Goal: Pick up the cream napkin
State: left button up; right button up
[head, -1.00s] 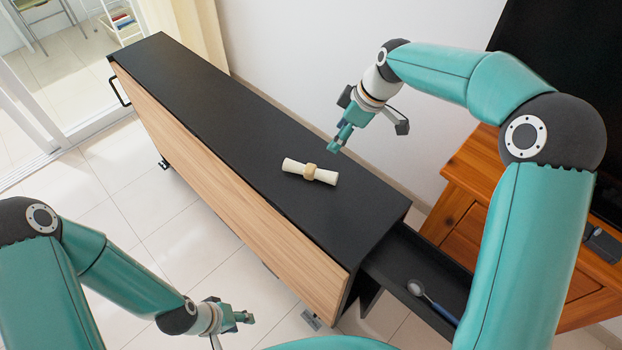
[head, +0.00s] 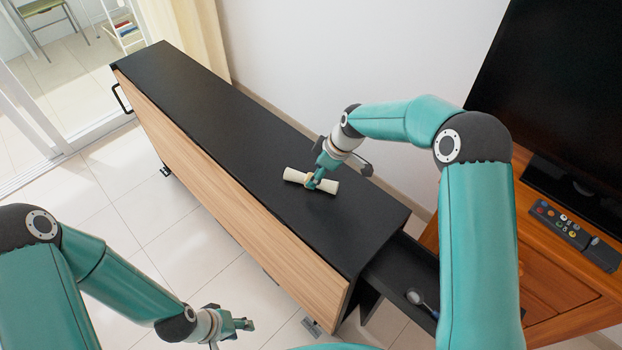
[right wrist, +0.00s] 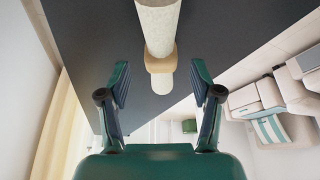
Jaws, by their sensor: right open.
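The cream napkin (head: 327,186) is rolled into a tube with a tan ring (head: 308,180) around its middle, and lies on the black cabinet top (head: 220,120). My right gripper (head: 314,184) is at the ring and hides part of the roll. In the right wrist view the napkin (right wrist: 158,25) and its ring (right wrist: 160,58) show between and beyond the open fingers of the right gripper (right wrist: 160,82), with a gap on each side. My left gripper (head: 243,325) hangs low over the floor, away from the napkin; its finger gap is unclear.
An open drawer (head: 400,270) with a spoon (head: 415,298) inside juts from the cabinet's near end. A wooden stand (head: 545,290) at the right holds a television (head: 560,90) and a remote (head: 558,222). The rest of the cabinet top is clear.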

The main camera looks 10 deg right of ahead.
jog(key=shift+a+p+x, duration=0.2)
jog(key=shift+p+x, duration=0.2)
jog(key=shift+x, duration=1.5)
jog(key=shift+w+r, duration=0.1)
grip_shut()
